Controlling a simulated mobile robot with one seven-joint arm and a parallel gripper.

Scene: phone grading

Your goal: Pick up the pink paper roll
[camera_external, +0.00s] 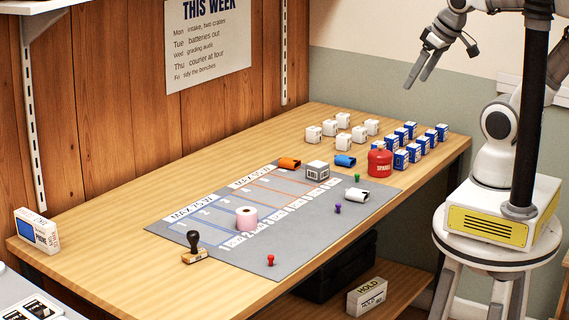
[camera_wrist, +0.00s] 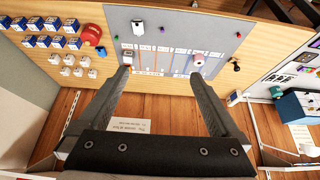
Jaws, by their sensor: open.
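The pink paper roll (camera_external: 246,218) stands upright on the grey mat (camera_external: 295,245), over the printed blue-lined columns at its left part. My gripper (camera_external: 422,85) is raised in the air at the upper right, well above and away from the roll. In the wrist view my gripper (camera_wrist: 160,72) has its two fingers wide apart with nothing between them.
A red canister (camera_external: 380,162) and several small boxes (camera_external: 401,159) stand at right. A stamp (camera_external: 194,248) stands near the roll.

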